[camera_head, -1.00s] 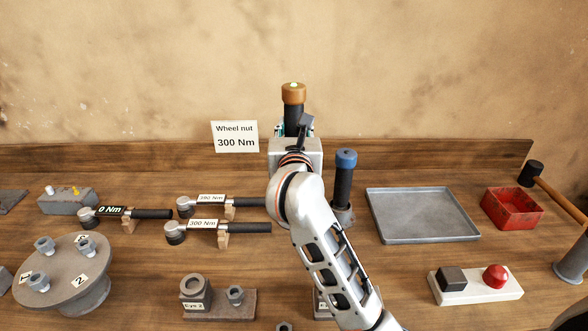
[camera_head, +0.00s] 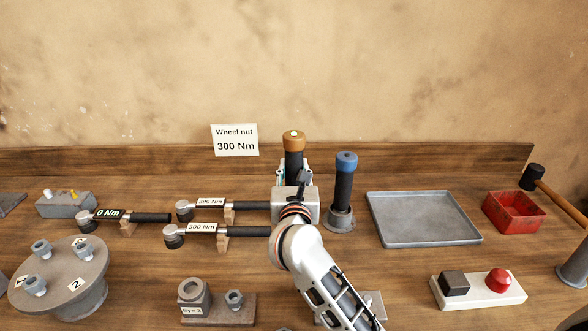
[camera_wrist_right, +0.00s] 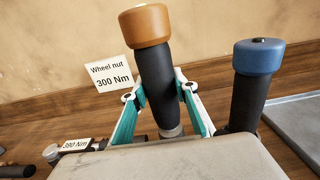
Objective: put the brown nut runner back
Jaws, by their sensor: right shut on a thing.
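The brown nut runner (camera_head: 293,143) has a brown cap and a black body and stands about upright left of the blue-capped runner. My right gripper (camera_head: 294,172) is shut on its black body. In the right wrist view the brown nut runner (camera_wrist_right: 154,75) sits between the two teal-lined fingers of my right gripper (camera_wrist_right: 158,108). Its lower end is mostly hidden behind my gripper and wrist, so I cannot tell whether it rests in a holder. My left gripper is not in view.
The blue nut runner (camera_head: 344,185) stands in a grey round holder (camera_head: 340,221) close on the right. Torque wrenches (camera_head: 205,229) on wooden rests lie to the left. A metal tray (camera_head: 422,218) and a red bin (camera_head: 513,211) are farther right. A "Wheel nut 300 Nm" sign (camera_head: 235,140) stands behind.

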